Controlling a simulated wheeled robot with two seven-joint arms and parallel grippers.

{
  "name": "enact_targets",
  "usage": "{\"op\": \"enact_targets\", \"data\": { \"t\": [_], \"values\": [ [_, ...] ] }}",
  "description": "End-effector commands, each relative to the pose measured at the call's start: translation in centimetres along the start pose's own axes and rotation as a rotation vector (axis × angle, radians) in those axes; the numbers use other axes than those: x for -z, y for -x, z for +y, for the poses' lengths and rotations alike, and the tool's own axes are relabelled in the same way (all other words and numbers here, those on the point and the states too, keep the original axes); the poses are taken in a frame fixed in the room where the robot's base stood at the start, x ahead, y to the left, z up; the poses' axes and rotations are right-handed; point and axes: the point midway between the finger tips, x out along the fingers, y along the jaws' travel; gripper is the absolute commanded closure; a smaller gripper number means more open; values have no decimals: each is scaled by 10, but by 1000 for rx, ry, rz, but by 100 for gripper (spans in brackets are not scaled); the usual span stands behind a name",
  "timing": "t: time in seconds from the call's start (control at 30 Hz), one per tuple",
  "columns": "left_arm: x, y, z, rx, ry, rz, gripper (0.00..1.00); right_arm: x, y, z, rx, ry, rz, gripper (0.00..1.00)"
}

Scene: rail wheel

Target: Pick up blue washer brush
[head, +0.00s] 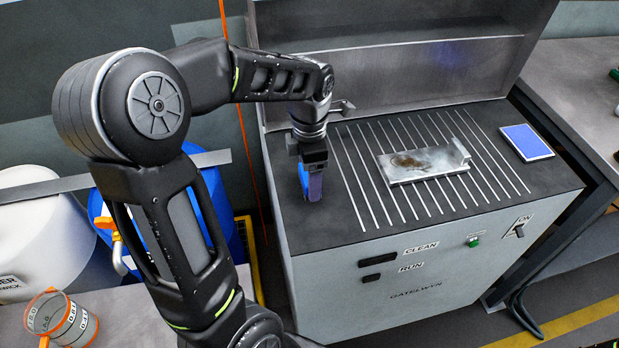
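A blue object that looks like the washer brush (303,179) stands at the left end of the washer's dark slatted top. My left gripper (313,182) points down right at it, and the gripper's dark body covers its upper part. The fingers overlap the blue in this view. I cannot tell whether they are closed on it or only beside it. My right gripper is not in view.
The washer (420,265) has a raised metal lid (400,75) behind its top. A stained metal part (425,163) lies on the slats, with a blue-faced pad (526,141) to its right. An orange-rimmed clear jug (62,318) and a blue drum (222,205) are at left.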

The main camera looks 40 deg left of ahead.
Motion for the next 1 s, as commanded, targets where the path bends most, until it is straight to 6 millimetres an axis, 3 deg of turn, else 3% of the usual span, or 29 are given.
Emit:
{"op": "enact_targets", "data": {
  "t": [0.27, 0.7, 1.0],
  "values": [
    [-1, 14, 1, -3, 0, -2, 69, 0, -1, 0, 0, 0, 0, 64],
    [-1, 91, 1, -2, 0, -2, 69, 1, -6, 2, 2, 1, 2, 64],
    [0, 101, 0, 0, -1, 0, 69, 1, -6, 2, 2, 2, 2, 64]
  ]
}}
